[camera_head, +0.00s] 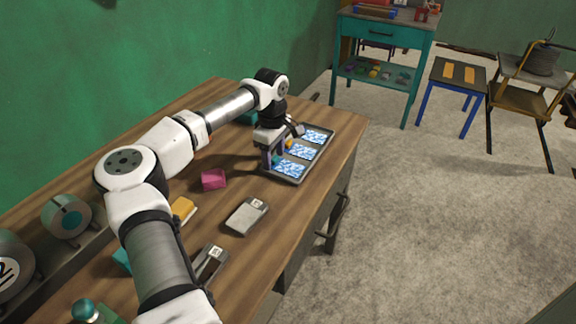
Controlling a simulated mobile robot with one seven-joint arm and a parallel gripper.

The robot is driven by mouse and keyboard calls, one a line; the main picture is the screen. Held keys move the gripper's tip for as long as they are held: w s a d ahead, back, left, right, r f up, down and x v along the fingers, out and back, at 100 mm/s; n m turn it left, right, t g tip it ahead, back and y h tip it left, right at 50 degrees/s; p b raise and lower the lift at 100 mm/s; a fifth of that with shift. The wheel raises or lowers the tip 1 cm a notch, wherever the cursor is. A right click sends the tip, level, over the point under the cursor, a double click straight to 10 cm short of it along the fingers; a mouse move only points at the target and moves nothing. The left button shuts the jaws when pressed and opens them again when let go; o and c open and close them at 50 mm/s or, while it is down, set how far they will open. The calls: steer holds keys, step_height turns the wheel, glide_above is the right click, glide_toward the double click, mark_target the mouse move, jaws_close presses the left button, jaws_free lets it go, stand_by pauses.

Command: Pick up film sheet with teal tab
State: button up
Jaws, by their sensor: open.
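A grey tray (286,179) lies on the wooden bench near its right edge. It holds three blue-and-white patterned sheets in a row. The nearest sheet (290,169) has a small teal tab (277,160) at its left end, partly hidden by my gripper. The middle sheet (304,152) has an orange-yellow tab at its left end. My gripper (272,164) is open, pointing down at the left side of the tray beside the teal tab. Whether it touches the tab cannot be told.
A magenta block (213,180), a grey-white case (246,216) and a yellow block (183,208) lie on the bench (225,258) left of and nearer than the tray. A teal object (247,118) sits behind my wrist. Rolls stand at far left.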

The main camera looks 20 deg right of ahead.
steer(key=c, duration=1)
steer(key=shift+c, duration=0.2)
